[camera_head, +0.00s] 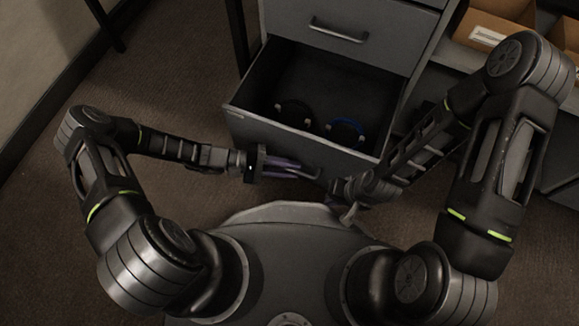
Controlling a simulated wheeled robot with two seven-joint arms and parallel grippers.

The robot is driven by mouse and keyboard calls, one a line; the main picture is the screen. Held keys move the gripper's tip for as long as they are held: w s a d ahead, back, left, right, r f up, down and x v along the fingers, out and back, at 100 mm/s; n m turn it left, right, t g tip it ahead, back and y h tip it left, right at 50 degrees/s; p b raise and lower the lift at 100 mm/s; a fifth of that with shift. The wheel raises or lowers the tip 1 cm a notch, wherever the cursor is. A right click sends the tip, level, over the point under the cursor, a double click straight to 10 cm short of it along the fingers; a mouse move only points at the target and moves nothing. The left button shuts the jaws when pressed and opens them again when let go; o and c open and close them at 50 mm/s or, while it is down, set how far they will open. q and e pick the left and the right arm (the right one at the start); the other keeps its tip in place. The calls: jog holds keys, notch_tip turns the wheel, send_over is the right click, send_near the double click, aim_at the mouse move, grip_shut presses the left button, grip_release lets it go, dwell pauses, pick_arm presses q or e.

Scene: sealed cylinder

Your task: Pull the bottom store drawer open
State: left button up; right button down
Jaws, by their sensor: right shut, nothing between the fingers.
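The bottom store drawer (262,131) stands pulled out from the grey cabinet, and its inside shows from above. Two dark round objects lie in it: a black one (294,112) and one with a blue rim (346,128). My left gripper (308,171), with purplish fingers, reaches from the left along the drawer's front, where the handle would be. The handle is mostly hidden by the fingers, and I cannot tell whether they grip it. My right gripper (348,213) is shut and empty, low in front of the drawer's right corner.
A shut drawer with a metal handle (338,32) is above the open one. Shelves with cardboard boxes (494,30) stand at the right, behind my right arm. Brown carpet (185,80) is free at the left, up to the wall.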

pick_arm(q)
jog(key=p+v, duration=0.1)
jog(key=v, duration=0.6)
jog(key=shift+a+p, duration=0.35)
jog(key=shift+a, duration=0.05)
jog(key=shift+r, duration=0.1)
